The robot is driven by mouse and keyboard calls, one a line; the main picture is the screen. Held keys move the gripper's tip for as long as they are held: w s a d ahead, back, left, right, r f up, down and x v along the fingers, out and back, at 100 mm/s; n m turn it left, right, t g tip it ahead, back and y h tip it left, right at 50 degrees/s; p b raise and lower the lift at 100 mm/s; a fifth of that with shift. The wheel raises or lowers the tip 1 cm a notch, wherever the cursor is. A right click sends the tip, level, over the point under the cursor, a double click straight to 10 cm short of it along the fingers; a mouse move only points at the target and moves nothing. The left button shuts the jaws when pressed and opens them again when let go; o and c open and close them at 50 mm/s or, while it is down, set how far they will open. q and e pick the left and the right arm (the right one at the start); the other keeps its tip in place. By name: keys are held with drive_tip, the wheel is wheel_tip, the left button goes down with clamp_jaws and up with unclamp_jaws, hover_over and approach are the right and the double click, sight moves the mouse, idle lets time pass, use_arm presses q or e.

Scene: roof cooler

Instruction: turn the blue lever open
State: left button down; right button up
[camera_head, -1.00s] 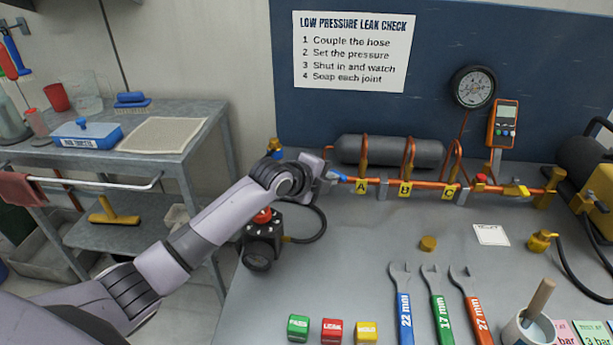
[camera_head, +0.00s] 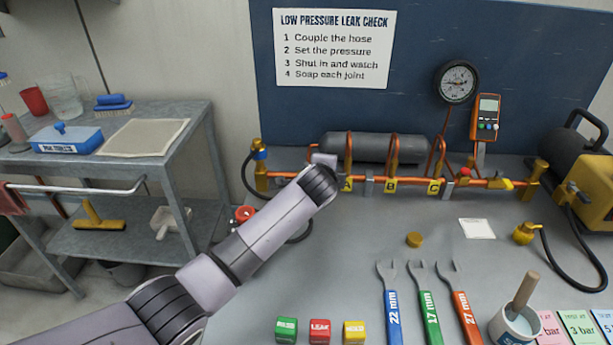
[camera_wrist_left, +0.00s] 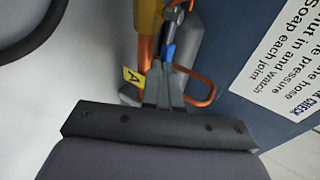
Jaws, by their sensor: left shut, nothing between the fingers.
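The blue lever (camera_wrist_left: 169,53) shows in the left wrist view as a small blue piece on the orange pipe work, near the yellow A tag (camera_wrist_left: 132,76). In the head view my left wrist hides it, close to the left end of the orange pipe (camera_head: 465,181). My left gripper (camera_wrist_left: 163,66) is shut and empty, with its fingertips close beside the lever. I cannot tell whether they touch it. In the head view the fingers are hidden behind my wrist. My right gripper is not in view.
A grey cylinder (camera_head: 385,148) lies behind the pipe. A round gauge (camera_head: 457,82) and orange meter (camera_head: 486,118) stand at the back right. Several wrenches (camera_head: 432,305) and coloured blocks (camera_head: 320,330) lie in front. The bench middle is mostly clear.

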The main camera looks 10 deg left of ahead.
use_arm(q)
drive_tip(key=shift+w+d, duration=0.15)
drive_tip(key=shift+w, duration=0.15)
idle(0.6)
drive_tip(key=shift+s+a+p, duration=0.2)
drive_tip(key=shift+a+p, duration=0.65)
drive_tip(key=shift+p, duration=0.25)
